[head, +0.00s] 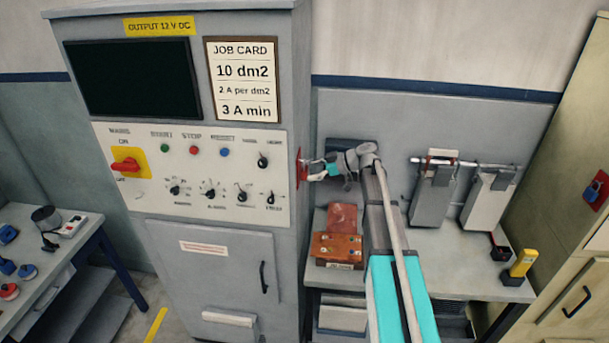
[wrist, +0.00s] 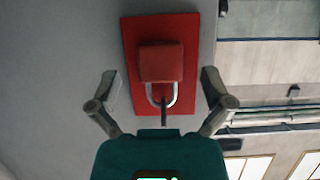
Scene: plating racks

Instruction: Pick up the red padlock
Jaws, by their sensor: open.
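The red padlock (wrist: 161,63) is in the wrist view, its grey shackle towards the picture's bottom and hung on a dark peg. Behind it is a red backing board (wrist: 133,32), fixed to the grey cabinet side. In the head view the red board (head: 301,168) shows edge-on at the cabinet's right side; I cannot make out the padlock apart from it. My gripper (wrist: 160,90) is open, one finger on each side of the padlock with gaps between. In the head view my gripper (head: 318,170) is close to the board. Nothing is between the fingers' tips in contact.
The grey rectifier cabinet (head: 212,257) stands left of my gripper. A bench (head: 395,275) on the right holds a brown box (head: 337,247) and a yellow-and-black tool (head: 521,266). Grey plates (head: 432,196) hang from a rail behind it.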

